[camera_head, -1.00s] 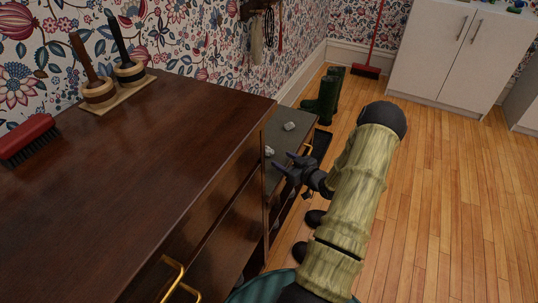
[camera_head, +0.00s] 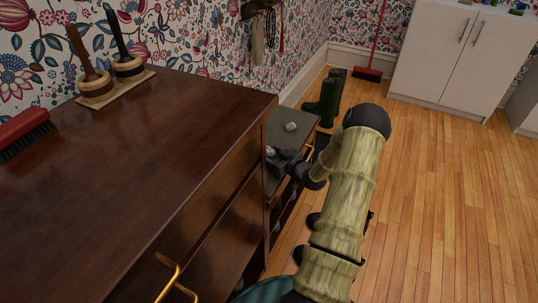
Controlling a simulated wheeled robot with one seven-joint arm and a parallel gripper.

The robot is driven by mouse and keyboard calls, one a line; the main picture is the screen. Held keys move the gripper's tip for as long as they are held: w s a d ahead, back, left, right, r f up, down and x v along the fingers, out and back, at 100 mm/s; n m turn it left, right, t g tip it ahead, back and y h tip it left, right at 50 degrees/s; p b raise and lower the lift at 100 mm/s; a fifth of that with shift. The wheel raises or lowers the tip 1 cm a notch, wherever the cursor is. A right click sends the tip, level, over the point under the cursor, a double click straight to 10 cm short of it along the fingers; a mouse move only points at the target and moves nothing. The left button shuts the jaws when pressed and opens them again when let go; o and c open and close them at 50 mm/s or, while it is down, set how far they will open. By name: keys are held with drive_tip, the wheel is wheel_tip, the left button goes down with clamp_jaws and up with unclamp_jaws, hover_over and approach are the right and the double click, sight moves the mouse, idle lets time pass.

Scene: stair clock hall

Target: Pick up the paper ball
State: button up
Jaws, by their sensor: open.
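Two small pale, crumpled lumps that look like paper balls are on the low dark cabinet (camera_head: 296,139) beyond the big dresser. The farther ball (camera_head: 291,126) lies in the open on the cabinet top. The nearer ball (camera_head: 270,150) shows only in part beside the dresser edge, right at my gripper's fingers. My gripper (camera_head: 273,158) is open and low over the cabinet top. I cannot tell whether its fingers touch the nearer ball or lie around it.
The tall dark dresser (camera_head: 130,180) fills the left, with a red brush (camera_head: 22,134) and a wooden stand (camera_head: 118,92) of handled tools on top. Green boots (camera_head: 325,105), a red broom (camera_head: 370,70) and a white cabinet (camera_head: 440,60) stand behind. The wooden floor at right is clear.

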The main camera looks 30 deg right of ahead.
sight(272, 152)
idle(0.4)
drive_tip(key=c, duration=1.1)
drive_tip(key=shift+o, duration=0.2)
drive_tip(key=shift+r, duration=0.1)
wheel_tip(272, 152, up, 10)
drive_tip(key=p, duration=0.3)
drive_tip(key=shift+p, duration=0.4)
